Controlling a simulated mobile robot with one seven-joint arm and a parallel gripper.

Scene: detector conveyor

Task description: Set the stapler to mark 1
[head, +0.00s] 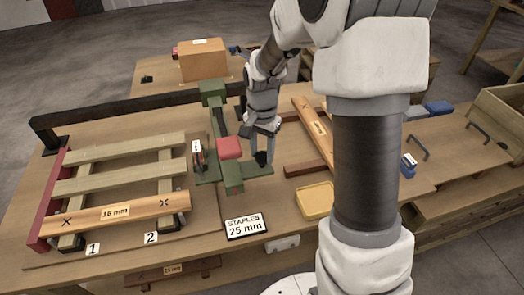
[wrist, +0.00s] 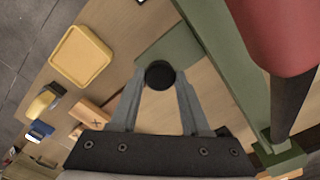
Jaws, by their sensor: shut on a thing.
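The stapler, a green frame (head: 218,120) with a red block (head: 229,148), stands right of the wooden slatted frame (head: 120,185). It meets the dark rail at the back. Its red part (wrist: 278,35) and green bar also show in the wrist view. My gripper (head: 262,152) is shut on a round black knob (wrist: 160,75) on the stapler's green side plate (head: 246,171). Mark 1 (head: 93,249) is a white label at the front left, below the X on the front slat. Mark 2 (head: 151,238) is right of it. The stapler is right of both marks.
A dark rail (head: 130,104) runs along the back. A "STAPLES 25 mm" sign (head: 246,226) lies in front of the stapler. A yellow tray (head: 315,200) and loose planks (head: 313,122) lie to the right. A cardboard box (head: 203,60) stands behind.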

